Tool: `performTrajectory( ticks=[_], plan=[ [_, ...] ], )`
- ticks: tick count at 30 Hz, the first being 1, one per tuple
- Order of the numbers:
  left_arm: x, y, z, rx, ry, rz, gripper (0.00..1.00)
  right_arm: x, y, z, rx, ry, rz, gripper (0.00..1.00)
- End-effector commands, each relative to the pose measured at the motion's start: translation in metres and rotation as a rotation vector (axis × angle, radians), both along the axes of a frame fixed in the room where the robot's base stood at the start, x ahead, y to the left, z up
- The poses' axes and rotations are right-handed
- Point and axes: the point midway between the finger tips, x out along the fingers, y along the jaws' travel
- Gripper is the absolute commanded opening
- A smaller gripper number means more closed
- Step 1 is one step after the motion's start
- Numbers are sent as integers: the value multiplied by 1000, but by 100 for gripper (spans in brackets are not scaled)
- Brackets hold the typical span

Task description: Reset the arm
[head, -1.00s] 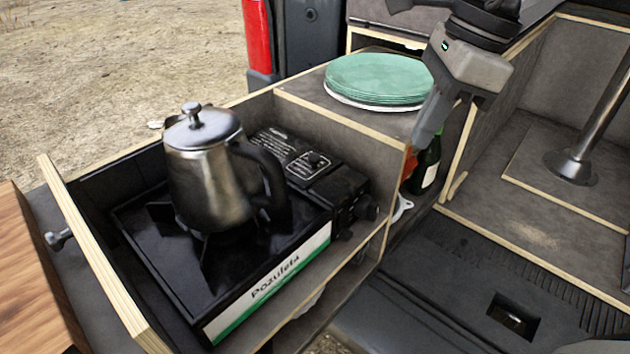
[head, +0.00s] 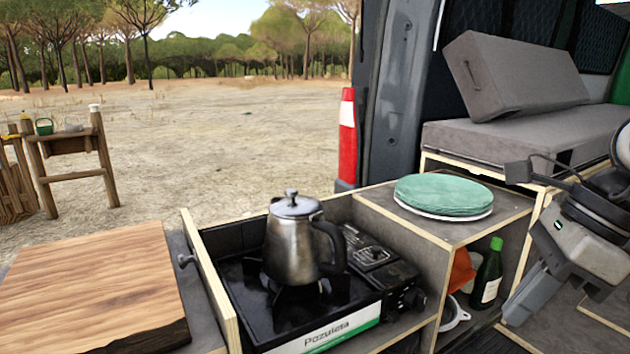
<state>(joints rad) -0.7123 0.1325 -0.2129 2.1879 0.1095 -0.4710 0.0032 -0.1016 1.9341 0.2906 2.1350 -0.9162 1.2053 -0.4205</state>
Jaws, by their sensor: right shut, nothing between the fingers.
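My right gripper (head: 516,308) is at the right side of the view, with its fingers pointing down and to the left. It is shut and empty. It is to the right of the green bottle (head: 487,274), which stands upright in the lower shelf, and a gap shows between them. My left gripper is not in view.
A steel kettle (head: 291,245) stands on the black gas stove (head: 340,300) in the open box. A wooden board (head: 95,280) lies at left. Grey cushions (head: 540,130) are behind my right arm.

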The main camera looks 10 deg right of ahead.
Motion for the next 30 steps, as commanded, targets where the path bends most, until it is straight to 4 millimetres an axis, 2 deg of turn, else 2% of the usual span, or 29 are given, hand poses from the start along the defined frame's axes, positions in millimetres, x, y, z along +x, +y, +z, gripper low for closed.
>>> performTrajectory(
  ticks=[6, 11, 14, 17, 19, 23, 25, 28, 30],
  plan=[
    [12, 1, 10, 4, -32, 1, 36, 7, 25, -17, 316, 55, -123, 0],
    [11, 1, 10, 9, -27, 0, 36, 15, 44, -27, 601, 120, -271, 0],
    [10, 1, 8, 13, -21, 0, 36, 24, 54, -34, 828, 188, -414, 0],
    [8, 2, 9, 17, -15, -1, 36, 37, 58, -45, 1113, 296, -634, 0],
    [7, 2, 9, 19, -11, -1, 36, 47, 55, -59, 1325, 398, -836, 0],
    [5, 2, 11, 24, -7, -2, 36, 58, 44, -105, 1658, 623, -1260, 0],
    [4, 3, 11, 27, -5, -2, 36, 55, 42, -140, 1797, 768, -1509, 0],
    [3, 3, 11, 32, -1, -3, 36, 39, 49, -196, 1930, 1002, -1880, 0],
    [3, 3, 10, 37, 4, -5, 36, 22, 63, -232, 1969, 1174, -2128, 0]
  ],
)
